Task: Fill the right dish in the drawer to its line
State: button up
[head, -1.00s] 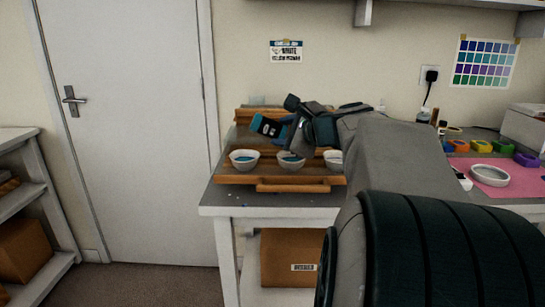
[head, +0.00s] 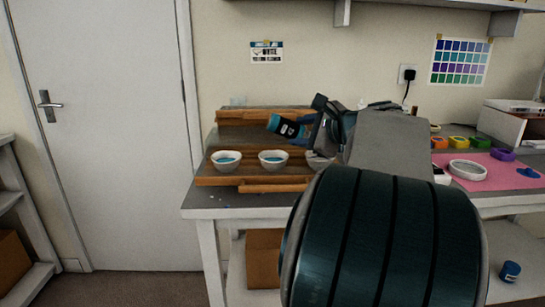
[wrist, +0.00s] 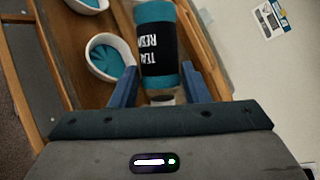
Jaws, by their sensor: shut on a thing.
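My gripper (head: 305,130) is shut on a bottle with a teal body and a black label (head: 285,127). It holds the bottle tilted in the air above the drawer, roughly over the middle dish (head: 273,159). The wrist view shows the bottle (wrist: 158,48) between my blue fingers; its label reads like teal resin. The left dish (head: 227,160) and the middle dish are white with teal liquid inside. The right dish (head: 318,161) is mostly hidden behind my arm, so its contents and line cannot be seen. The wooden drawer (head: 235,181) holds the dishes.
A pink mat (head: 505,176) with a white ring-shaped dish (head: 467,170) and several coloured pots lies to the right on the bench. A teal jar (head: 510,271) sits on the lower shelf. The wall is close behind the drawer.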

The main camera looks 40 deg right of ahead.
dwell(0.4)
jog(key=shift+f+b, duration=0.55)
jog(key=shift+f, duration=0.05)
jog(key=shift+c, duration=1.4)
dwell(0.4)
dwell(2.4)
jog(key=shift+o, duration=1.4)
